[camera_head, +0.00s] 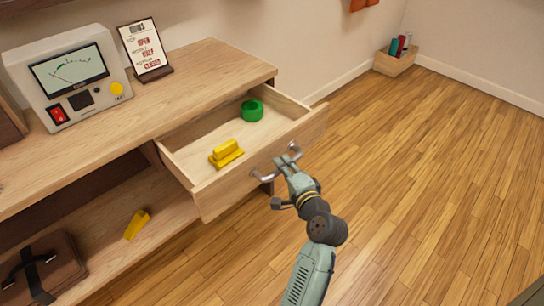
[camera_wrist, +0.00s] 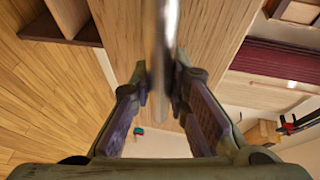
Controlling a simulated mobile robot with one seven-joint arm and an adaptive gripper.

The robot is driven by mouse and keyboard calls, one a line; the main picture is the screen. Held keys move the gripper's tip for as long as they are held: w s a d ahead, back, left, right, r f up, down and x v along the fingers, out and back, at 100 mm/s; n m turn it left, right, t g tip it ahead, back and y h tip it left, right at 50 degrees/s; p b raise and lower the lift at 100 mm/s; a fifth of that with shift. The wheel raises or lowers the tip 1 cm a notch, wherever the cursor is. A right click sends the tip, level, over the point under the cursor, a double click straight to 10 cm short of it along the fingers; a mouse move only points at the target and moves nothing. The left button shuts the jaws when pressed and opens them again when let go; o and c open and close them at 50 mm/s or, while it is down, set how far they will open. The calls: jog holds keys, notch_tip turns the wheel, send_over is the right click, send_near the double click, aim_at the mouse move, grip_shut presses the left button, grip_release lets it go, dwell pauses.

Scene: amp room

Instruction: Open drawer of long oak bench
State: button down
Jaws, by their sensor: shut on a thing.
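The long oak bench (camera_head: 188,68) runs along the wall at the left of the head view. Its drawer (camera_head: 222,193) stands pulled out, with the inside showing. A green ring (camera_head: 252,110) and a yellow block-like piece (camera_head: 226,153) lie in the drawer. A metal bar handle (camera_head: 264,177) is on the drawer front. My gripper (camera_head: 285,165) is at the handle and shut on it. In the wrist view the handle (camera_wrist: 160,50) passes between the two fingers of my gripper (camera_wrist: 160,105).
A meter device (camera_head: 70,78) and a small framed sign (camera_head: 146,50) stand on the bench top. A yellow wedge (camera_head: 137,224) and a brown bag (camera_head: 42,270) are on the lower shelf. A wooden box (camera_head: 396,61) sits by the far wall. The floor at the right is clear.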

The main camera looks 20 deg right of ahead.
jog(key=shift+s+d, duration=0.2)
jog(key=shift+s, duration=0.45)
jog(key=shift+s+d, duration=0.2)
jog(key=shift+s, duration=0.4)
jog(key=c, duration=1.5)
grip_release()
jog(key=shift+c, duration=0.2)
jog(key=s+r, duration=0.2)
jog(key=s, duration=0.9)
jog(key=shift+s+a, duration=0.3)
jog(key=shift+s, duration=0.1)
